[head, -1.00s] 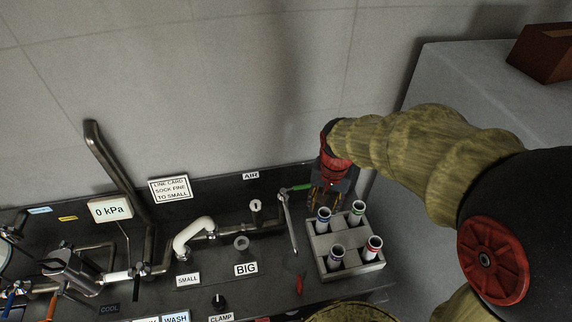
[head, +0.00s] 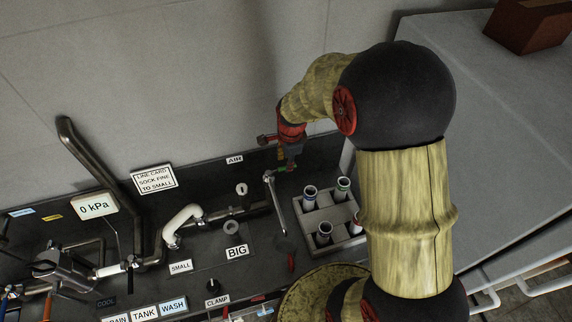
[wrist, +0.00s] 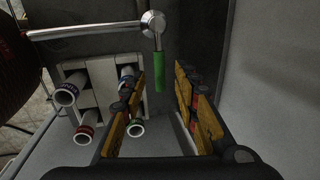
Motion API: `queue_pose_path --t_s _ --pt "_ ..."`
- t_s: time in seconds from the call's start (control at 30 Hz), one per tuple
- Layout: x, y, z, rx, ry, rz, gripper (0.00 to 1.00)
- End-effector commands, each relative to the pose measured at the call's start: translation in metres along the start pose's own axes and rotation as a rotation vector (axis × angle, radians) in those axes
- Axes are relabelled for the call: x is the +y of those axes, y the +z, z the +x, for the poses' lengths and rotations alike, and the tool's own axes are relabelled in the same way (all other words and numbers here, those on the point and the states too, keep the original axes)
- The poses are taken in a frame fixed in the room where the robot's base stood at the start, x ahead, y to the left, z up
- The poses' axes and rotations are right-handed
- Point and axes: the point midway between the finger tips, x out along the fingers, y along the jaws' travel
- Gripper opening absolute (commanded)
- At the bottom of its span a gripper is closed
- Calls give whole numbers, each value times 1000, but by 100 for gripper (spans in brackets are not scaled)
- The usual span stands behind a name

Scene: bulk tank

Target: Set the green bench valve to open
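The green bench valve's handle (head: 281,171) sticks out to the right from the top of a thin steel pipe (head: 276,205), by the back panel. In the wrist view the green handle (wrist: 158,74) hangs from a round metal hub (wrist: 153,22). My gripper (head: 290,163) is at the handle in the head view.
The white elbow pipe (head: 180,222), a BIG label (head: 237,252) and an AIR label (head: 234,160) are to the left.

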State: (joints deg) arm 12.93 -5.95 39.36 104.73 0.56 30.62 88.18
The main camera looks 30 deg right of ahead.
Motion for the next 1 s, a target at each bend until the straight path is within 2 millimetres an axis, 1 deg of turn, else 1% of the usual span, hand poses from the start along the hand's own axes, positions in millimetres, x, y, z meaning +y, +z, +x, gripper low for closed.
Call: queue_pose_path --t_s 0.03,0.1,0.23,0.37,0.57,1.0 --pt "1 0 9 0 3 0 31" --pt "1 0 17 0 2 -1 31" --pt "1 0 28 0 2 -1 31" --pt "0 0 32 0 0 -1 31" --pt "0 0 32 0 0 -2 31" --pt "0 0 32 0 0 -2 7"
